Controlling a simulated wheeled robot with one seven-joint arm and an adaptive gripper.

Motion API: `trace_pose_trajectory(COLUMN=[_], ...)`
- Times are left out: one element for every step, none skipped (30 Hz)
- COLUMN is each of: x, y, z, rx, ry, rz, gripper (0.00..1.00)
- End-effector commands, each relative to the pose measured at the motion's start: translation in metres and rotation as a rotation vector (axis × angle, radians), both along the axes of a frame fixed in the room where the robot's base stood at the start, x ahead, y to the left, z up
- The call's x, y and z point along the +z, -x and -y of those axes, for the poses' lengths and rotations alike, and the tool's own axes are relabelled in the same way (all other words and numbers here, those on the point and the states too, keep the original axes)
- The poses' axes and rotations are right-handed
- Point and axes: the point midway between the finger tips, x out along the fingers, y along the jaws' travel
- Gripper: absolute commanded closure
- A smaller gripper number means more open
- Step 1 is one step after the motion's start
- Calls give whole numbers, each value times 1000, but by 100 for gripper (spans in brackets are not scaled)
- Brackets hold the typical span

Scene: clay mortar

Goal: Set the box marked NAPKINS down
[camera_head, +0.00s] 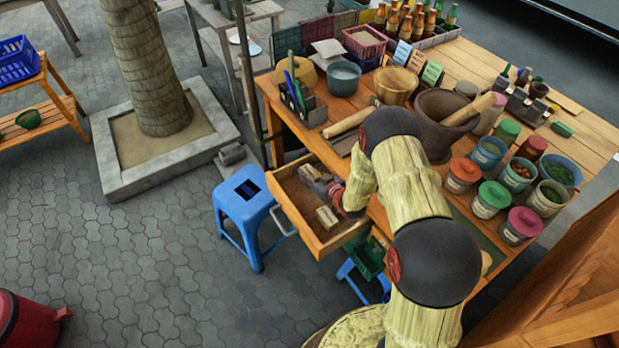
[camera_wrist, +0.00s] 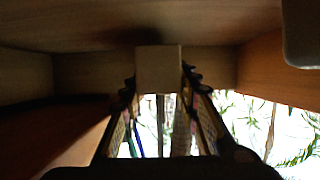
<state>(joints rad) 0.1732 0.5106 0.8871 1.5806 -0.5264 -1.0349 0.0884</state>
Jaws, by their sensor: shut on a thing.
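My gripper (camera_head: 320,184) reaches into the open wooden drawer (camera_head: 318,245) under the table top in the head view. In the wrist view, my gripper (camera_wrist: 159,88) is shut on a small pale box (camera_wrist: 159,68), with a finger on each side of it. In the head view, a pale box (camera_head: 309,173) shows at the tip of my gripper and seems to be this one. No marking can be read on it. I cannot tell whether it touches the drawer floor. Another pale block (camera_head: 327,217) lies in the drawer nearer its front.
The drawer walls stand close around my gripper. A blue stool (camera_head: 246,197) is left of the drawer. The table above is crowded: a stone mortar (camera_head: 438,120), a wooden bowl (camera_head: 396,84), and several lidded pots at right, such as an orange-lidded one (camera_head: 463,172).

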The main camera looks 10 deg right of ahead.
Motion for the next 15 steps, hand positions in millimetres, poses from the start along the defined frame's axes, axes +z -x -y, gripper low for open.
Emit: trace_pose_trajectory(x=[-12, -15, -17, -17, -16, -15, -15, -15, -15, -15, -15, -16, -18, -19, -19], y=[0, 0, 0, 0, 0, 0, 0, 0, 0, 0, 0, 0, 0, 0, 0], z=[0, 0, 0, 0, 0, 0, 0, 0, 0, 0, 0, 0, 0, 0, 0], rx=[0, 0, 0, 0, 0, 0, 0, 0, 0, 0, 0, 0, 0, 0, 0], ry=[0, 0, 0, 0, 0, 0, 0, 0, 0, 0, 0, 0, 0, 0, -1], rz=[0, 0, 0, 0, 1, 1, 1, 1, 1, 1, 0, 0, 0, 0, 0], gripper=[94, 94, 94, 94, 94, 94, 94, 94, 94, 94, 94, 94, 94, 94, 68])
